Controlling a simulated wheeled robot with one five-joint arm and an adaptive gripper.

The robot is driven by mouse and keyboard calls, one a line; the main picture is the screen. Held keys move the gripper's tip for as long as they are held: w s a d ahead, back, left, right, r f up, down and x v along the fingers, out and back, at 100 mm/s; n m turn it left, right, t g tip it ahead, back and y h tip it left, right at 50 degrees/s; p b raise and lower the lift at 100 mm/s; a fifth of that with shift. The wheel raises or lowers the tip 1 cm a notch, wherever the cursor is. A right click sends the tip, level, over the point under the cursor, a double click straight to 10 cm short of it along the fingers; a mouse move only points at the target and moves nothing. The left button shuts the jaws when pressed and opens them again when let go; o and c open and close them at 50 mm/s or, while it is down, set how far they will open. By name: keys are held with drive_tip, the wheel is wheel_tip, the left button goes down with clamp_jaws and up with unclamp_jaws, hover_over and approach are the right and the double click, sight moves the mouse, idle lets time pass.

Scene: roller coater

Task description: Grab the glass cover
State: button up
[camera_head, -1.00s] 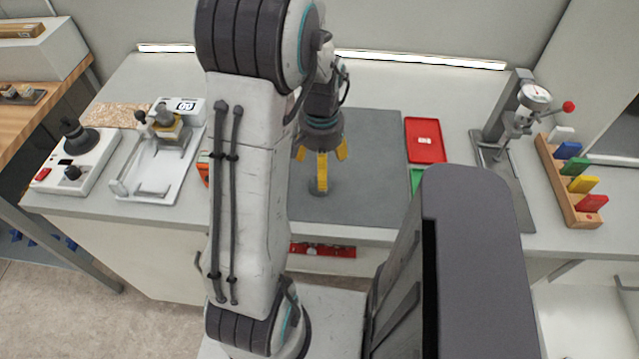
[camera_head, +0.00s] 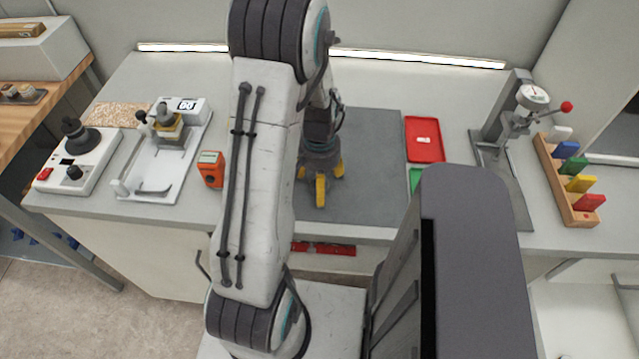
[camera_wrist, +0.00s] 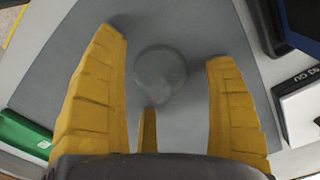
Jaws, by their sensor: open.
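The glass cover (camera_wrist: 160,70) appears in the wrist view as a round, see-through grey shape with a knob-like middle, on the grey mat (camera_head: 375,150). My gripper (camera_head: 320,182) has yellow fingers and points down low over the mat. In the wrist view, the cover lies between the left and right fingers, toward their tips, with clear gaps on both sides. The third finger's tip is close to its near edge; I cannot tell whether it touches. The fingers are open and hold nothing. In the head view, my gripper hides the cover.
A press with a dial gauge (camera_head: 532,97) and a wooden rack (camera_head: 560,185) are at the right. A coater (camera_head: 160,165) is at the left.

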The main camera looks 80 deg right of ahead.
drive_tip(key=c, duration=1.3)
